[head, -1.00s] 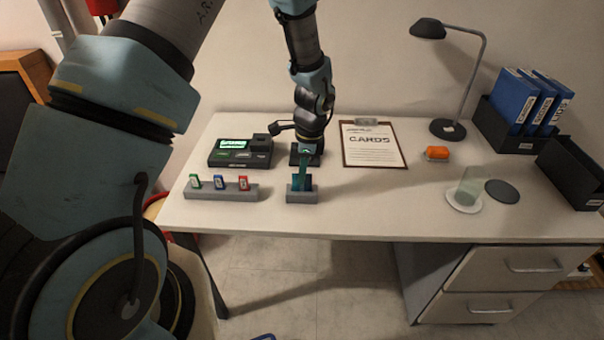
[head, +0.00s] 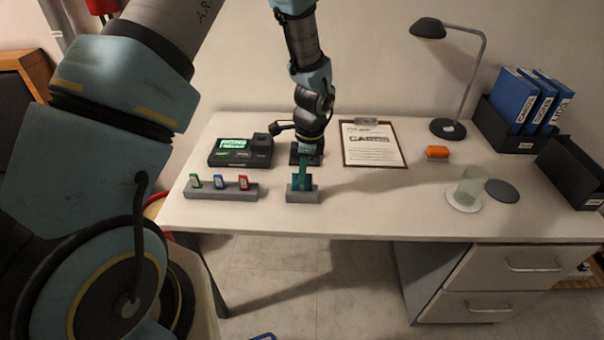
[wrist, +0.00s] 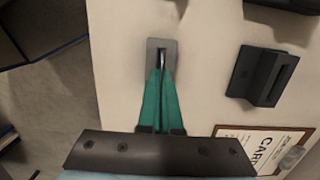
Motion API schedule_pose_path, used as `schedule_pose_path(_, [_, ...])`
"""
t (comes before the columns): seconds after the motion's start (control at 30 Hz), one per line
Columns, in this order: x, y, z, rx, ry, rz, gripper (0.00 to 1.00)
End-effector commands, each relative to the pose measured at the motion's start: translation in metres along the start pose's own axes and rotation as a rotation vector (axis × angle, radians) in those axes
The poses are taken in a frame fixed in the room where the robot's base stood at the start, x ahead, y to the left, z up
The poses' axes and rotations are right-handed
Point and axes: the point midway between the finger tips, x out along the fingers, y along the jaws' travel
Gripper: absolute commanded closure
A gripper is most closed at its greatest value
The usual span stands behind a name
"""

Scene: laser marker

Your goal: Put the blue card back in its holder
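The grey holder (head: 302,197) stands near the front edge of the desk. It shows in the wrist view as a grey block (wrist: 153,46) with a dark slot. The blue card (head: 309,182) stands upright at the holder, mostly hidden by my fingers. In the wrist view only a thin edge of it (wrist: 163,60) shows at the slot. My gripper (head: 302,182) points down over the holder, its teal fingers closed together on the card; their tips (wrist: 163,72) meet right at the slot. How deep the card sits is hidden.
A black slotted stand (wrist: 262,76) is close behind the holder. A grey rack (head: 222,193) with green, blue and red tags is left, below a device with a lit screen (head: 235,144). A clipboard (head: 374,164) lies right.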

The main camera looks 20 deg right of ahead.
Motion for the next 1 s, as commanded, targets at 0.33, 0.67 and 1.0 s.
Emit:
schedule_pose_path(0.33, [0.0,0.0,0.0,0.0,0.0,0.0,0.65])
schedule_pose_path(0.67, [-0.003,0.0,0.0,0.0,0.0,-0.001,0.64])
schedule_pose_path(1.0, [-0.058,-0.001,0.0,-0.001,0.003,-0.005,0.64])
